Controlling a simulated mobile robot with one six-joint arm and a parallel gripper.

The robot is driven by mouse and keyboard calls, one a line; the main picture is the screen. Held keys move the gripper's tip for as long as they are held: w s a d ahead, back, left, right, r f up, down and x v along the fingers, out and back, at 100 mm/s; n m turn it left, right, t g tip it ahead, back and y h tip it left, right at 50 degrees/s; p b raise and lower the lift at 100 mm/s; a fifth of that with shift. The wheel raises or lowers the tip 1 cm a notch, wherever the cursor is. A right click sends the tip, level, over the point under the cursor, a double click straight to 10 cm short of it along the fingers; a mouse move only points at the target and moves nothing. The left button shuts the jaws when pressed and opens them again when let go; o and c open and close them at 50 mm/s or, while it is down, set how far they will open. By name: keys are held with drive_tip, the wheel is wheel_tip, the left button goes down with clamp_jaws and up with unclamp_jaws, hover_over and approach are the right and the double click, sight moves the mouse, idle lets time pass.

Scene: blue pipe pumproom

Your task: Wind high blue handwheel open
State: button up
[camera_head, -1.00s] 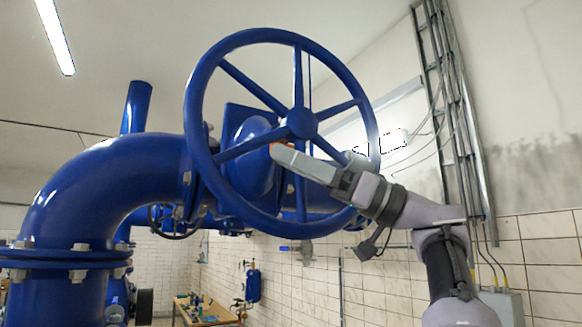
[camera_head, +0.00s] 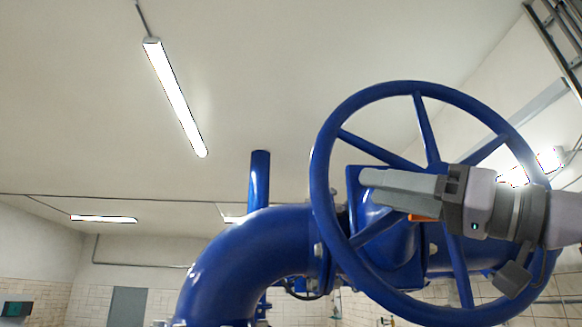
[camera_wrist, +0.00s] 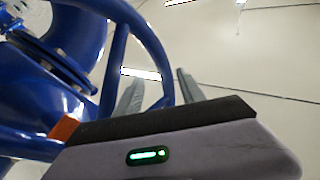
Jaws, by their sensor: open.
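The large blue handwheel (camera_head: 415,88) stands upright on the blue valve, at the right of the head view. My gripper (camera_head: 366,185) reaches in from the right and lies across the wheel's face, its fingers pointing left and hiding the hub. Its jaws are open. In the wrist view, the wheel's curved rim and a spoke (camera_wrist: 117,62) show near the two grey fingers of my gripper (camera_wrist: 158,76). I cannot tell whether the rim lies between the fingers or beyond them, or whether anything touches.
A thick blue pipe elbow (camera_head: 240,262) curves down left of the wheel, with a vertical blue pipe (camera_head: 259,180) behind it. A ladder-like metal rack (camera_head: 560,35) is at upper right. The space left of the pipes looks open.

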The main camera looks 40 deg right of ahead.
sight(324, 171)
drive_tip(key=w+a+r+p, duration=0.1)
drive_tip(key=w+a+r, duration=0.1)
drive_tip(key=w, duration=0.1)
drive_tip(key=shift+w+a+r+p, duration=0.25)
drive_tip(key=shift+a+r+p, duration=0.1)
drive_tip(key=shift+a+p, duration=0.05)
drive_tip(key=p+x, duration=0.1)
drive_tip(key=x, duration=0.1)
drive_tip(key=p+x, duration=0.1)
drive_tip(key=x, duration=0.2)
drive_tip(key=p+x, duration=0.1)
drive_tip(key=x, duration=0.1)
drive_tip(key=shift+w+d+f, duration=0.15)
drive_tip(key=shift+w+d, duration=0.15)
drive_tip(key=shift+w, duration=0.15)
drive_tip(key=shift+w+a, duration=0.3)
drive_tip(key=shift+w, duration=0.35)
drive_tip(key=shift+s, duration=0.15)
clamp_jaws()
